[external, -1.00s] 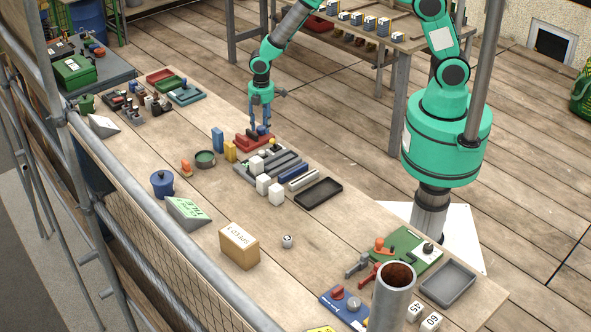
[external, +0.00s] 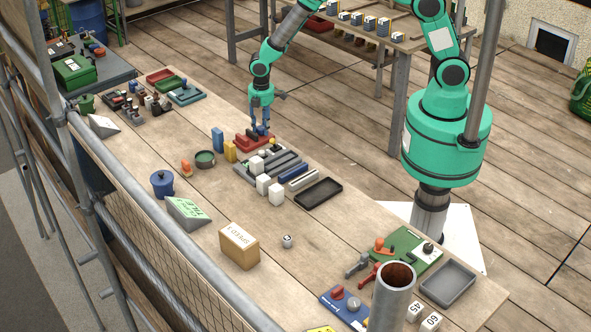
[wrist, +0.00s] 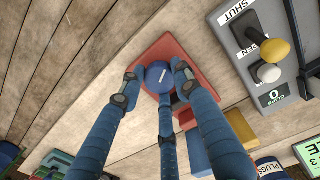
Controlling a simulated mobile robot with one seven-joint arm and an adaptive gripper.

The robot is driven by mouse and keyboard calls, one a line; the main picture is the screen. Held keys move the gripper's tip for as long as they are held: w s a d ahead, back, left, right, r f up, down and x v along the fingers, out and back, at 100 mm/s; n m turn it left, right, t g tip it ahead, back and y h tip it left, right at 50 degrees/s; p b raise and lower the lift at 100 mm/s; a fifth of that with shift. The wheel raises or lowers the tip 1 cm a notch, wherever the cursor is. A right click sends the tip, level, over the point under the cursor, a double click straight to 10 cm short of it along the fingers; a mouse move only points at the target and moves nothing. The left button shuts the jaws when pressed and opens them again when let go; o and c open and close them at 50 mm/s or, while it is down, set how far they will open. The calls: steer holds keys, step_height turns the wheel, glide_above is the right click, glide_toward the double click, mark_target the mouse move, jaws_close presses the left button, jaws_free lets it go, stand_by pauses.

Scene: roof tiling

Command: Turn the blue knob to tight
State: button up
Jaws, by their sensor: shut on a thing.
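The blue knob (wrist: 158,74) has a white pointer line on its top and stands on a red base plate (wrist: 150,58) in the wrist view. The red base also shows in the external view (external: 248,144), on the bench below my arm. My gripper (wrist: 155,80) has its blue fingers around the knob, with dark pads against its sides, and is shut on it. In the external view my gripper (external: 260,130) points down at the red base, and its fingers hide the knob. I cannot read any tight mark on the base.
A grey panel with a yellow-tipped lever (wrist: 275,50) and the word SHUT is right of the red base in the wrist view. A yellow block (external: 230,151) and a blue block (external: 217,139) stand close to the base. A black tray (external: 319,193) lies farther along the bench.

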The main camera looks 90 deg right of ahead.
mark_target(262, 128)
steer(key=shift+m, duration=0.3)
steer(key=m, duration=0.3)
steer(key=shift+m, duration=1.9)
steer(key=o, duration=0.9)
steer(key=shift+c, duration=0.2)
steer(key=shift+r, duration=0.15)
step_height(262, 128, up, 12)
steer(key=shift+a, duration=0.25)
